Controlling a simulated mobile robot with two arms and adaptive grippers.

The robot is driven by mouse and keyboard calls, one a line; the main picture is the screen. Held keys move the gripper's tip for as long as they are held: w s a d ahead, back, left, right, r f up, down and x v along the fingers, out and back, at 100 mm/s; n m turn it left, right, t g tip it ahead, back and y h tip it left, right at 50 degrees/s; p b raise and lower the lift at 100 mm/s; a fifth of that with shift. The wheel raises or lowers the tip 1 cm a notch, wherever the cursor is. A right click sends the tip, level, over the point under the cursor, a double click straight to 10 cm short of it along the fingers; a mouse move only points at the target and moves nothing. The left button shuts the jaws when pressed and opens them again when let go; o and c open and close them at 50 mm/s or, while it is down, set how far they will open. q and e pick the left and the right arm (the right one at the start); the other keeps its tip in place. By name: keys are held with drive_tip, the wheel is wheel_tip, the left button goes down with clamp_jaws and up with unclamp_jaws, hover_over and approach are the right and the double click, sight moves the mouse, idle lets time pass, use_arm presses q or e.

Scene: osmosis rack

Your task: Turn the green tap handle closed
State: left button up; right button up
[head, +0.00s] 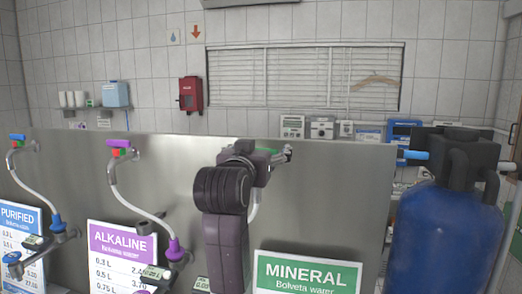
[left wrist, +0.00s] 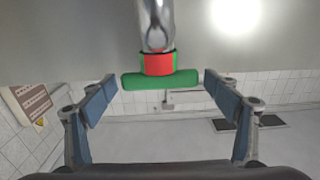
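The green tap handle (left wrist: 160,80) is a short bar lying crosswise in the left wrist view, just below a red and green collar (left wrist: 159,63) on a chrome tap. My left gripper (left wrist: 162,92) is open, with one blue-padded finger on each side of the handle. Gaps show between the pads and the handle ends. In the head view my left gripper (head: 262,162) is at the upper edge of the steel panel and hides most of this tap. Only a sliver of the green handle (head: 266,150) shows there. My right gripper is not in view.
The steel panel (head: 340,200) carries a purple-handled tap (head: 118,143) and a blue-handled tap (head: 17,137) to the left. A green MINERAL sign (head: 308,272) is below. A large blue tank (head: 446,235) stands at the right.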

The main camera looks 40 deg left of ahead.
use_arm(q)
drive_tip(key=shift+s+d, duration=0.1)
drive_tip(key=shift+s, duration=0.05)
drive_tip(key=v, duration=0.7)
idle(0.7)
